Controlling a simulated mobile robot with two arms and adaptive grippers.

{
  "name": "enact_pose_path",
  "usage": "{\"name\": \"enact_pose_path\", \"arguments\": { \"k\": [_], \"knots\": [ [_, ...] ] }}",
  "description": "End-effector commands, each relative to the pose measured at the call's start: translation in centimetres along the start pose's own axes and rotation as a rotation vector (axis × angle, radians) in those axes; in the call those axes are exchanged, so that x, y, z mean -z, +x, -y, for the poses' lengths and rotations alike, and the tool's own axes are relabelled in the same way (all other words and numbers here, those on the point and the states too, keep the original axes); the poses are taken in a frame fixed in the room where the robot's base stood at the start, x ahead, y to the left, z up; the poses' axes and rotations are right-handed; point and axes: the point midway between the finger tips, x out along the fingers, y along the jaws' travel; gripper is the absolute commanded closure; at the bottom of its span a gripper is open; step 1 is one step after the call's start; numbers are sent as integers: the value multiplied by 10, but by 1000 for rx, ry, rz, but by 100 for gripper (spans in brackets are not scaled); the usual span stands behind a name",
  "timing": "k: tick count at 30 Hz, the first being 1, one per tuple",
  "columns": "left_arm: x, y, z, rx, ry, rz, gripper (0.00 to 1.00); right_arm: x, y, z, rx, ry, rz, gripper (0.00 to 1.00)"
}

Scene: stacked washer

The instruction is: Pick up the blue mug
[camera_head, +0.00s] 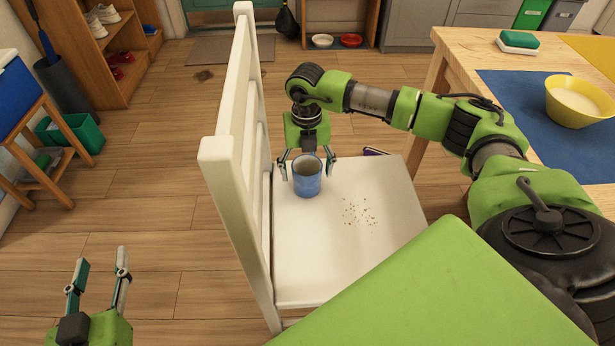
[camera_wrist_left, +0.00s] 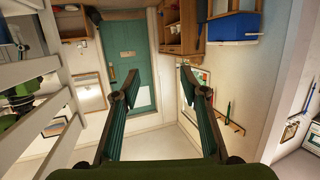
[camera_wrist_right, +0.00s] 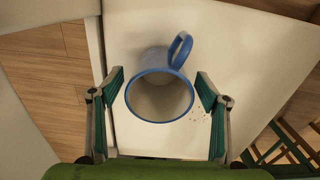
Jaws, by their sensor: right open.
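The blue mug (camera_head: 307,178) stands upright on the white seat of a chair (camera_head: 345,265), near the backrest. My right gripper (camera_head: 306,170) is open around it, one finger on each side. In the right wrist view the mug (camera_wrist_right: 160,98) lies between the fingers of the right gripper (camera_wrist_right: 158,110), with gaps on both sides. Its handle points up and right in that view, away from the fingers. The mug looks empty inside. My left gripper (camera_head: 98,280) is open and empty over the floor at the lower left; it also shows in the left wrist view (camera_wrist_left: 160,85).
The chair's tall backrest (camera_head: 233,150) stands just left of the mug. Crumbs (camera_head: 358,213) and a dark flat object (camera_head: 375,152) lie on the seat. A table with a yellow bowl (camera_head: 577,102) is at the right. Floor between chair and left shelf is mostly clear.

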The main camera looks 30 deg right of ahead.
Motion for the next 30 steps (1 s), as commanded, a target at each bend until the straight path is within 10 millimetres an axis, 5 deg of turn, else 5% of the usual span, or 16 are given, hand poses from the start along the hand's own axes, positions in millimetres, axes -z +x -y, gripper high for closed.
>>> {"name": "enact_pose_path", "arguments": {
  "k": [1, 7, 21, 30],
  "knots": [
    [0, 0, 0, 0, 0, 0, 60, 0, 0, 0, 0, 0, 0, 31],
    [0, 0, 0, 0, 0, 1, 60, 0, 0, 0, 0, 0, -1, 81],
    [-4, -1, 1, 2, 0, 26, 60, -1, -8, 0, -2, 0, 1, 81],
    [-58, -19, 8, 16, 0, 281, 60, 7, -46, 5, -1, -1, 2, 81]
  ]
}}
